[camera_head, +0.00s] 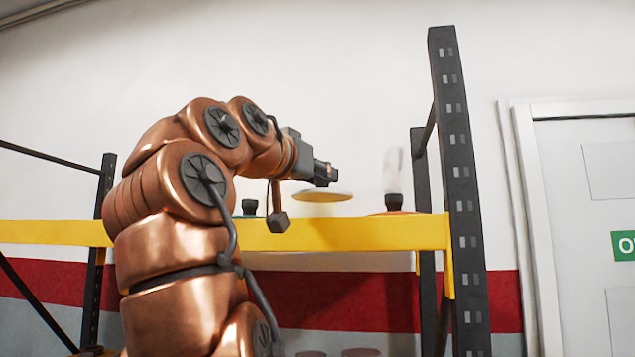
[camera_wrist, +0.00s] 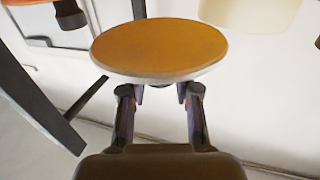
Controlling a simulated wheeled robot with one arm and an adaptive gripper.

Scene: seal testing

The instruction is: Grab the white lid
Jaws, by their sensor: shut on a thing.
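The round lid (camera_head: 322,196) is a pale disc with a yellowish tint in the head view, held roughly level just above the yellow shelf beam. In the wrist view the lid (camera_wrist: 160,45) shows an orange-brown face with a whitish rim. My gripper (camera_head: 325,176) is directly above the lid in the head view. In the wrist view the two fingers of my gripper (camera_wrist: 159,90) meet the lid's near side and are shut on it. The exact grip point is hidden behind the rim.
A yellow shelf beam (camera_head: 350,233) runs below the lid. A dark-knobbed piece (camera_head: 393,203) on an orange base stands to the right, near a dark rack post (camera_head: 458,190). Another dark knob (camera_head: 249,207) stands to the left. A cream object (camera_wrist: 250,12) shows top right in the wrist view.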

